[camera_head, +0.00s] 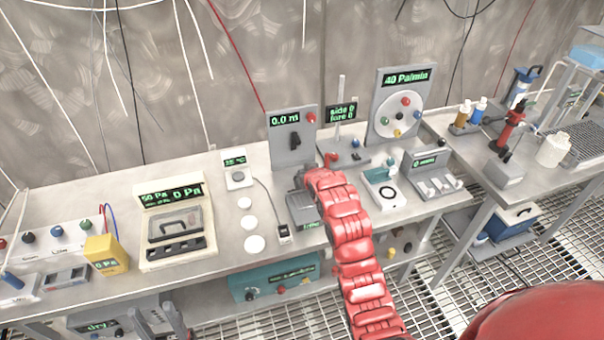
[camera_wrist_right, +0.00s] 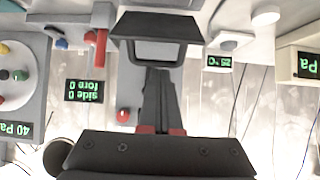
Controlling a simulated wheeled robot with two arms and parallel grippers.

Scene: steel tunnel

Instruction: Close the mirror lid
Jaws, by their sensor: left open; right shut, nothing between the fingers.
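A small grey box (camera_head: 303,210) with a green readout stands on the bench in the head view. A dark-framed panel with a pale grey face, which looks like the mirror lid (camera_wrist_right: 158,50), shows in the right wrist view just beyond my fingertips. How far it is tilted is unclear. My right gripper (camera_head: 306,180) is at the box's back edge, shut and empty; its fingers (camera_wrist_right: 158,78) end close to the panel. I cannot tell whether they touch it. My red right forearm hides the box's right side. My left gripper (camera_head: 165,318) is open and empty, low at the front edge of the bench.
A grey panel with a dark knob (camera_head: 291,138) stands close behind my right gripper. A temperature unit (camera_head: 238,178) and white discs lie to the left. A dial panel (camera_head: 400,105) and switch boxes stand to the right. Bare bench lies around the discs.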

